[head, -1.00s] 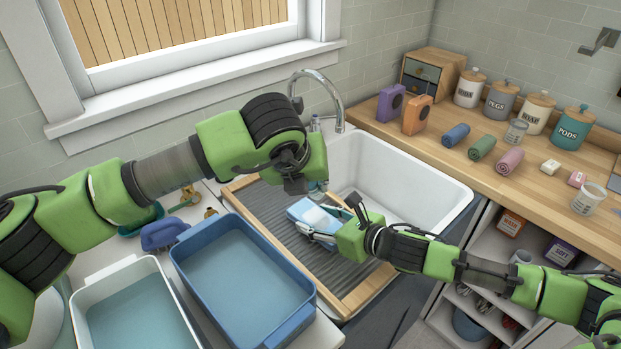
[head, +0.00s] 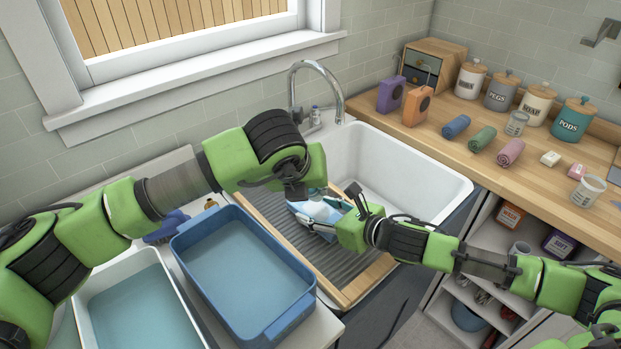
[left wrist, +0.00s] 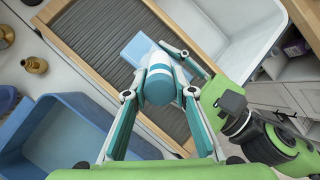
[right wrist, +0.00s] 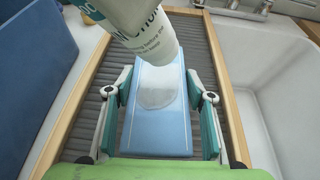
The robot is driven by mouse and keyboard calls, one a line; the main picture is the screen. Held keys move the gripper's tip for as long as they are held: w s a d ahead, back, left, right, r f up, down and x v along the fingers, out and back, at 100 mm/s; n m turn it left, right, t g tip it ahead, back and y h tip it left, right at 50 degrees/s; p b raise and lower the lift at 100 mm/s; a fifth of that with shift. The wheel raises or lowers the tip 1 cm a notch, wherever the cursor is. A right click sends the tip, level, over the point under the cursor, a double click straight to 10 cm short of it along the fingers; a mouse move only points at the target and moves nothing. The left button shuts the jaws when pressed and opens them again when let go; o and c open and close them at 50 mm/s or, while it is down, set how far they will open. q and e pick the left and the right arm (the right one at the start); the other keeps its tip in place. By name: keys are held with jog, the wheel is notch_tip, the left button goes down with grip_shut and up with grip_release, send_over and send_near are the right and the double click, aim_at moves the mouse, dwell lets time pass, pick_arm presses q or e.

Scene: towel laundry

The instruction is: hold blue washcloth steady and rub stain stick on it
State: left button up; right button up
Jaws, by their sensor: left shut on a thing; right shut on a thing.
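The blue washcloth (right wrist: 157,132) lies folded on the ridged washboard (head: 300,240), with a pale whitish patch on top. My right gripper (right wrist: 160,100) is shut on the washcloth, a finger at each side. In the head view the washcloth (head: 318,212) is partly hidden by both grippers. My left gripper (left wrist: 160,92) is shut on the stain stick (left wrist: 158,85), a white and teal tube. In the right wrist view the printed stain stick (right wrist: 152,32) is tilted, its lower end over the far part of the patch; I cannot tell whether they touch.
The white sink (head: 410,170) is behind and right of the washboard. A blue basin (head: 240,265) and a white basin (head: 140,305), both with water, stand at the left. The wooden counter (head: 480,185) holds rolled cloths and jars.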

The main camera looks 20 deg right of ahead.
aim_at(312, 199)
pick_arm(q)
notch_tip(312, 199, down, 4)
jog(key=shift+r, duration=0.2)
jog(key=shift+w+f, duration=0.1)
jog(key=shift+d, duration=0.3)
jog(key=shift+a, duration=0.1)
jog(key=shift+r, duration=4.05)
